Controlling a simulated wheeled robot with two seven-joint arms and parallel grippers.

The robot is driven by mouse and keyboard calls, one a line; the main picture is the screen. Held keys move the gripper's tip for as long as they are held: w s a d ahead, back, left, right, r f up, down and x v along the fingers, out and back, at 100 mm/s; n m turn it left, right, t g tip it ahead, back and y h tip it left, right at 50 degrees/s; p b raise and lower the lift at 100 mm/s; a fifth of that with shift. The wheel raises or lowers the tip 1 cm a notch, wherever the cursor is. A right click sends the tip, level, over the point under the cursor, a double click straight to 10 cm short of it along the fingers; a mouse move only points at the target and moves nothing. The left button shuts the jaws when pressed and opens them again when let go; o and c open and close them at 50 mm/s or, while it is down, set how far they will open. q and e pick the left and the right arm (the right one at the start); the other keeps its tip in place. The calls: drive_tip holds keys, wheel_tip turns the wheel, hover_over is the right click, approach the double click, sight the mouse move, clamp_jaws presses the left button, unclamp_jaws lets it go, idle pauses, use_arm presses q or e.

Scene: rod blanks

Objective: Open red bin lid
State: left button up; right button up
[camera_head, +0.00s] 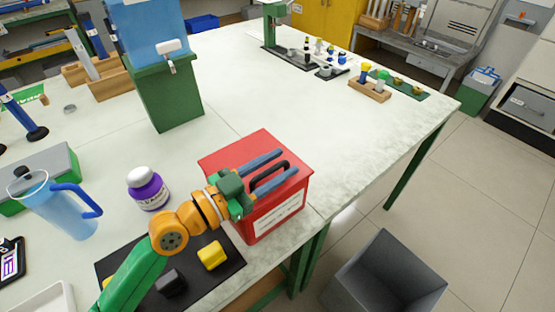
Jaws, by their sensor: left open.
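A red bin (271,222) stands near the table's front edge, with a white label on its front face. Its flat red lid (239,151) is down on it and carries a dark arched handle (268,180). My left gripper (279,167) reaches over the lid from the left. Its two blue-grey fingers are apart, one on each side of the handle in the picture. I cannot tell whether the fingers touch the handle. My right gripper is not in view.
A purple jar (148,190) and a blue jug (62,205) stand to the left. A black mat (222,277) with a yellow block (212,255) lies in front. A green box with a blue top (166,95) stands behind. The table (345,120) right of the bin is clear.

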use_arm(q)
clamp_jaws()
idle(1.5)
